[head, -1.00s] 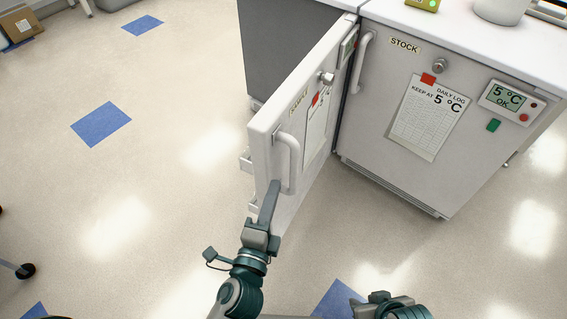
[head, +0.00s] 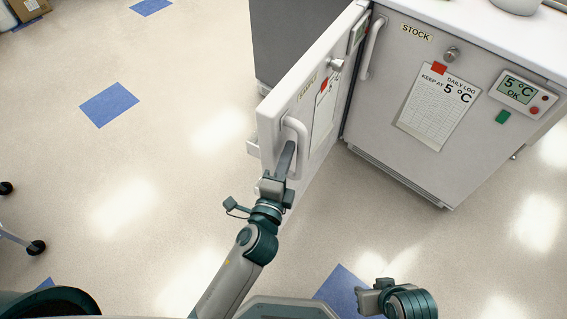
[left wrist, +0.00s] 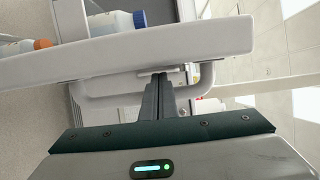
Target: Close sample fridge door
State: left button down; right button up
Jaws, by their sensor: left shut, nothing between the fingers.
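The white sample fridge door (head: 306,112) stands open, swung out toward me, left of the stock fridge. It carries a label, a log sheet, a round lock (head: 336,64) and a white bar handle (head: 301,135). My left gripper (head: 288,150) is shut and empty, its fingertips at the handle. In the left wrist view, the fingers (left wrist: 160,92) overlap the middle of the handle (left wrist: 110,100), close to the door (left wrist: 150,52); whether they touch is unclear. My right gripper (head: 368,297) is low in the head view, away from the door, its fingers unclear.
The closed stock fridge (head: 410,110) stands to the right, with its own handle (head: 373,48) and display (head: 518,90). Bottles (left wrist: 112,22) show behind the door in the left wrist view. Open floor lies left of the door. A wheeled leg (head: 30,245) is at the far left.

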pick_arm(q)
jog(key=shift+w+d, duration=0.15)
jog(key=shift+w, duration=0.5)
jog(key=shift+w+d, duration=0.15)
jog(key=shift+w, duration=0.45)
jog(key=shift+a, duration=0.15)
